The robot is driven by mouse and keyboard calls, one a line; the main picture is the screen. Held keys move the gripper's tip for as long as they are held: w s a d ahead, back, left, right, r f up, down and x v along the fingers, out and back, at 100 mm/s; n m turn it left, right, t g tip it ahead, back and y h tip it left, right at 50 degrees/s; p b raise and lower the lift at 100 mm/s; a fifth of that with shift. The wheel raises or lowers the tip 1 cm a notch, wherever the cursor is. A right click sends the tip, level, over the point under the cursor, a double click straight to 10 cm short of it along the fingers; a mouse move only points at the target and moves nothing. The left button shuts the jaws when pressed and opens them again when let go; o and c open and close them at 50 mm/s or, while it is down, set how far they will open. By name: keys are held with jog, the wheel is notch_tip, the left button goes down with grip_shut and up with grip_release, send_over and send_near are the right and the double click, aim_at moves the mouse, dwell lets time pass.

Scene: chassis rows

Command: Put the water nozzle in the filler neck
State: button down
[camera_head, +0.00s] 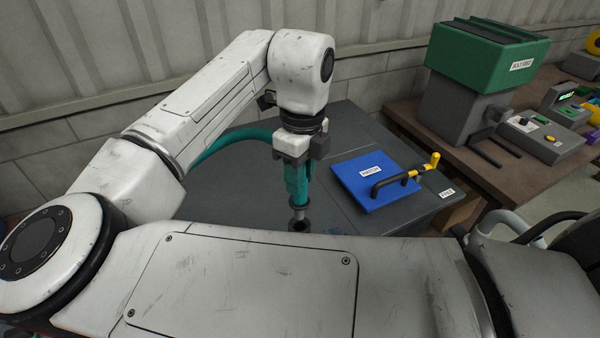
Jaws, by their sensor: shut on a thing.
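The water nozzle (297,183) has a teal body and a grey metal tip, with a teal hose (222,143) running off to the left behind my arm. My gripper (298,160) is shut on the nozzle's upper body and holds it upright, tip down. Just below the tip is a dark round opening, which looks like the filler neck (299,226), in the grey top. The tip is over or at this opening; I cannot tell whether it has entered. My arm hides the area in front of the opening.
A blue panel (376,181) with a black handle and a yellow lever lies on the grey cabinet top (345,125), right of the nozzle. A brown bench (420,112) at the right holds a green-topped machine (487,55) and a grey control box (541,138). A wall stands behind.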

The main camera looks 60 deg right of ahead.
aim_at(300, 200)
jog(key=shift+f+b, duration=1.95)
jog(key=shift+f, duration=1.5)
jog(key=c, duration=0.7)
grip_release()
jog(key=r, duration=1.1)
jog(key=shift+d+b, duration=0.25)
jog(key=shift+b, duration=0.1)
